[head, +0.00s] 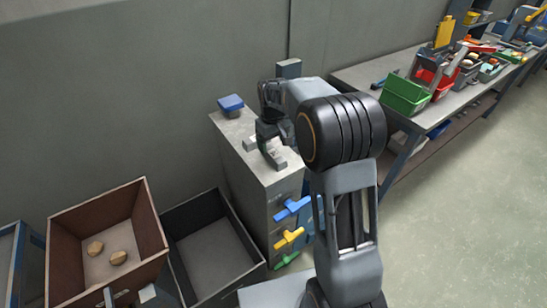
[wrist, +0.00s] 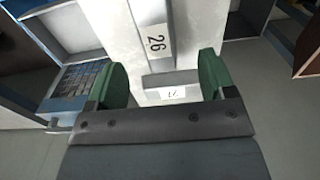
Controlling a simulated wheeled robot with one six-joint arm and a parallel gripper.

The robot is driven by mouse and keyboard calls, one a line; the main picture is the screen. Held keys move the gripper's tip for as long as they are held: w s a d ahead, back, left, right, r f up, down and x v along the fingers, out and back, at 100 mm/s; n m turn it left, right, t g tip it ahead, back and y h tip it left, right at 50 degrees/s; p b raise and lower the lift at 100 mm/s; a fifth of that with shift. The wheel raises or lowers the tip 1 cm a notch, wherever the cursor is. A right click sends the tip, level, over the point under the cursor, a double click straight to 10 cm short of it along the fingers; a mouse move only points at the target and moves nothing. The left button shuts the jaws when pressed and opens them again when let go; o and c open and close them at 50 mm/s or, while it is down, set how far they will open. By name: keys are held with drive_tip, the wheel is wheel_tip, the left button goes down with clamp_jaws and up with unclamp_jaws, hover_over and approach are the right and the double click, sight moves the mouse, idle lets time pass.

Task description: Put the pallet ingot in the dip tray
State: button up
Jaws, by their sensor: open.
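A grey block (wrist: 172,80) with a white label lies between the green fingertips of my gripper (wrist: 168,85) in the wrist view. A second bar (wrist: 155,35), labelled 26, lies just beyond. In the head view, my gripper (head: 266,147) is low over the cabinet top, with grey pieces (head: 250,143) beside it, partly hidden by the arm. I cannot tell which piece is the pallet ingot. No thing is clearly marked as the dip tray.
The cabinet (head: 235,128) has blue, yellow and green handles on its front. A blue item (head: 231,103) sits at its back corner. A dark open bin (head: 210,250) and a brown crate (head: 150,225) holding two lumps stand left. A bench (head: 385,65) with bins stands right.

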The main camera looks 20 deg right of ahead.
sight(274, 153)
drive_tip(key=shift+d+f+p, duration=0.2)
drive_tip(key=shift+f+p, duration=0.1)
drive_tip(key=shift+f, duration=2.7)
drive_tip(key=c, duration=1.2)
drive_tip(key=shift+c, duration=0.8)
drive_tip(key=shift+r, duration=0.15)
